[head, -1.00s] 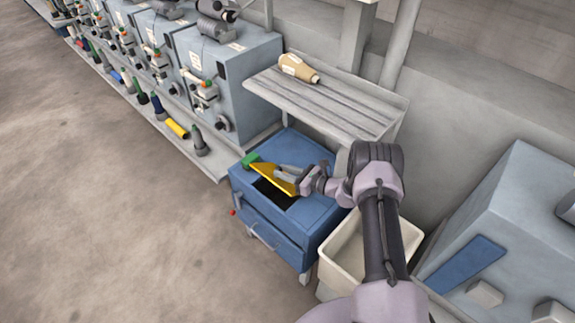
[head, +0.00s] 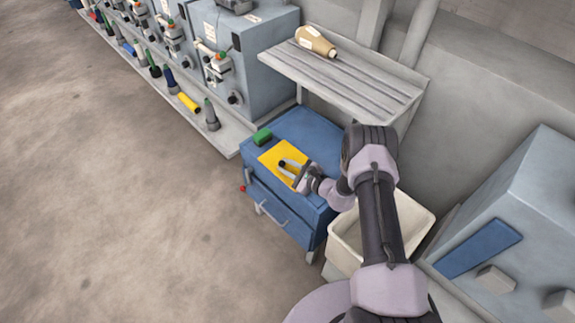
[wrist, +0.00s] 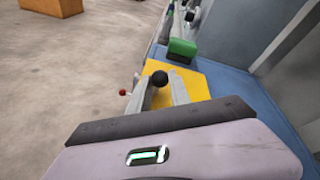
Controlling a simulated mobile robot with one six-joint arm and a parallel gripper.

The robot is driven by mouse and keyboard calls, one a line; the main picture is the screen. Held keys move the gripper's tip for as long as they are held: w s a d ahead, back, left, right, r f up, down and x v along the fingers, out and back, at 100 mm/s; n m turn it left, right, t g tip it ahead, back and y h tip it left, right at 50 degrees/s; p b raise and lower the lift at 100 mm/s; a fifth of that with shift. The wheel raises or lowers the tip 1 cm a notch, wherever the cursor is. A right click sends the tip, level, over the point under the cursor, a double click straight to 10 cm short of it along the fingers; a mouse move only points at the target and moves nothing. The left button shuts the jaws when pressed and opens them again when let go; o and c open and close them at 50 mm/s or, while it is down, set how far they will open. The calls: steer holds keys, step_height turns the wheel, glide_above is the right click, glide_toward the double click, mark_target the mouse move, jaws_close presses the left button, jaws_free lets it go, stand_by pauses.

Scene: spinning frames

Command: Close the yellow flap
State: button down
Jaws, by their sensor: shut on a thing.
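The yellow flap (head: 273,157) lies flat, or nearly flat, on top of the blue cabinet (head: 312,128), and no dark opening shows there. The flap also shows in the wrist view (wrist: 192,84), partly hidden by my fingers. My gripper (head: 285,167) is low over the flap. In the wrist view, my gripper (wrist: 158,91) has its two fingers on either side of a black round knob (wrist: 159,76) above the flap, and is shut on it. A green block (head: 262,137) sits at the flap's far left corner.
A cream bin (head: 412,222) is close on the right. A small red knob (head: 243,188) sticks out at the cabinet's left. Open floor lies left.

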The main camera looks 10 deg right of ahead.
steer(key=shift+s+f, duration=0.1)
steer(key=shift+f, duration=0.1)
stand_by(0.3)
steer(key=c, duration=1.5)
jaws_free()
steer(key=p+v, duration=0.5)
steer(key=v, duration=1.1)
steer(key=shift+s+d+r+p, duration=0.1)
steer(key=shift+r+p, duration=0.1)
steer(key=shift+p, duration=0.1)
steer(key=shift+s+d, duration=0.25)
steer(key=shift+s, duration=0.15)
